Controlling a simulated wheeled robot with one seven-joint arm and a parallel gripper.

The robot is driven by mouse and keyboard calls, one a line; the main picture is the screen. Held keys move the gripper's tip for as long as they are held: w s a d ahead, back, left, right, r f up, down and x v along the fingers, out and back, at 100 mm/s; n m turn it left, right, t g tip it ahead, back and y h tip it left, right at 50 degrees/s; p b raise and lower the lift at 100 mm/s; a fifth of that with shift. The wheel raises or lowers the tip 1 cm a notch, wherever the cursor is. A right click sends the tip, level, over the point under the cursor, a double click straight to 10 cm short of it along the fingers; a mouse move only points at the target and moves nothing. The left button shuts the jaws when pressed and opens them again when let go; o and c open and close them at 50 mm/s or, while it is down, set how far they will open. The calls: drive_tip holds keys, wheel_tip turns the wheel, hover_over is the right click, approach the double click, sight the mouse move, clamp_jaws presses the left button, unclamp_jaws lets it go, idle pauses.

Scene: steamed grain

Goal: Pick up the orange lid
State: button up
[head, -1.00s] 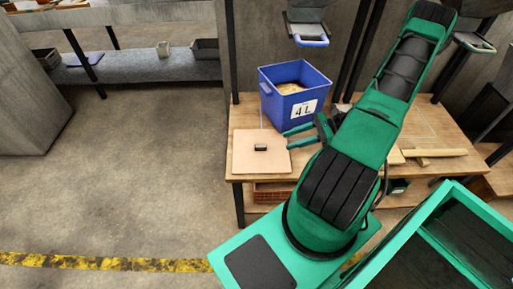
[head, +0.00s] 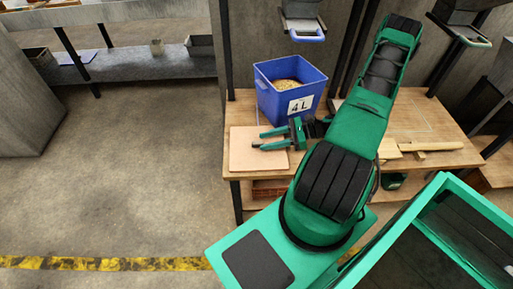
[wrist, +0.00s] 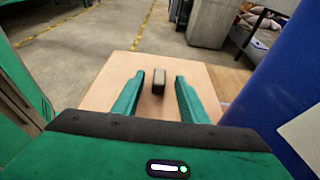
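In the wrist view the lid (wrist: 100,92) spreads below and ahead of my gripper. Its small dark handle (wrist: 158,83) stands near the middle, in line with the gap between the fingertips and looking slightly beyond them. My gripper (wrist: 160,77) is open and empty, with its green fingers apart. In the head view my gripper (head: 261,140) is over the lid's right part, and its fingers mostly hide the handle. I cannot tell the exact height.
The blue bin (head: 278,103), marked 4 L and holding grain, stands close behind my gripper; its wall (wrist: 260,110) fills the wrist view's right side. A wooden mallet-like tool (head: 432,147) lies on the right of the table (head: 400,128). The floor (head: 130,170) at left is clear.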

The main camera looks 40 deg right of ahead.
sight(258, 145)
drive_tip(key=shift+x, duration=1.15)
clamp_jaws()
drive_tip(key=shift+a+r, duration=0.1)
